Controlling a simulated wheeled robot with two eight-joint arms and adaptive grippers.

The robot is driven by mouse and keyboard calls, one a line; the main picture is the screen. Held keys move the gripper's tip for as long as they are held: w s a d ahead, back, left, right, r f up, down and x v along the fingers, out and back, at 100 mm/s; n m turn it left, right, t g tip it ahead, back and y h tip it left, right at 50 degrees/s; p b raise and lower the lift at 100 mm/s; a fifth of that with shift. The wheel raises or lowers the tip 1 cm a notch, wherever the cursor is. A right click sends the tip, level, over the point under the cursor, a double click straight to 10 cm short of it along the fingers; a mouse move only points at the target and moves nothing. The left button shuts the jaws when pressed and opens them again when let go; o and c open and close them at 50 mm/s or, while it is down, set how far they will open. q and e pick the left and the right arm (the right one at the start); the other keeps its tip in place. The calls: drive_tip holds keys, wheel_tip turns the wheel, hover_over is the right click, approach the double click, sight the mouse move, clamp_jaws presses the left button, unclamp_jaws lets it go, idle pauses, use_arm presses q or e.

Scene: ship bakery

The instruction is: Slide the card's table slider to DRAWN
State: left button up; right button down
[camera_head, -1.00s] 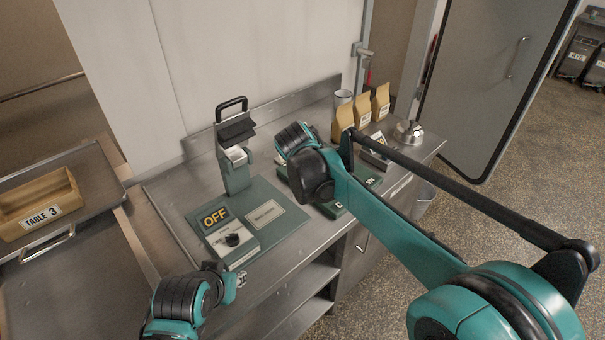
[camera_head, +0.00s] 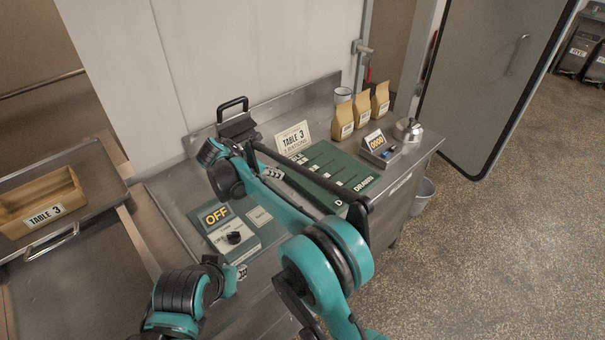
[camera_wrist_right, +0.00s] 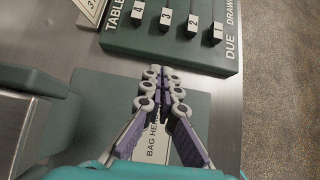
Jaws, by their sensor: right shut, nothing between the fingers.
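The green slider board (camera_head: 355,181) lies on the counter, with DRAWN lettered along its right part. In the right wrist view the board (camera_wrist_right: 180,47) shows small dark sliders with white number tags; slider 3 (camera_wrist_right: 165,18) stands toward the DUE end, and the DRAWN end is cut off. A card (camera_head: 292,138) reading TABLE 3, 3 RATIONS stands behind the board. My right gripper (camera_head: 274,173) is shut and empty left of the board; its fingertips (camera_wrist_right: 161,80) are apart from the board's near edge. My left gripper (camera_head: 241,271) is low at the counter's front, its jaws unclear.
An OFF control box (camera_head: 222,236) and a bagging stand (camera_head: 238,128) are left of the board. A small display (camera_head: 378,145), paper bags (camera_head: 362,110) and a metal pot (camera_head: 409,129) stand behind and right. A wooden TABLE 3 tray (camera_head: 45,200) is far left.

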drive_tip(key=b, duration=0.3)
approach(309, 176)
wheel_tip(309, 176, down, 4)
drive_tip(key=shift+w+d+f, duration=0.1)
drive_tip(key=shift+f, duration=0.1)
drive_tip(key=shift+w+d+r+b, duration=0.15)
drive_tip(key=shift+w+d+b, duration=0.45)
drive_tip(key=shift+w+d, duration=0.55)
drive_tip(key=shift+w+d+r, duration=0.1)
drive_tip(key=shift+w+d, duration=0.1)
drive_tip(key=shift+w, duration=0.05)
drive_tip(key=w+d+p, duration=0.2)
drive_tip(key=w+d, duration=0.3)
drive_tip(key=d, duration=0.1)
drive_tip(key=shift+w, duration=0.4)
drive_tip(key=shift+w+d, duration=0.15)
drive_tip(key=shift+w, duration=0.1)
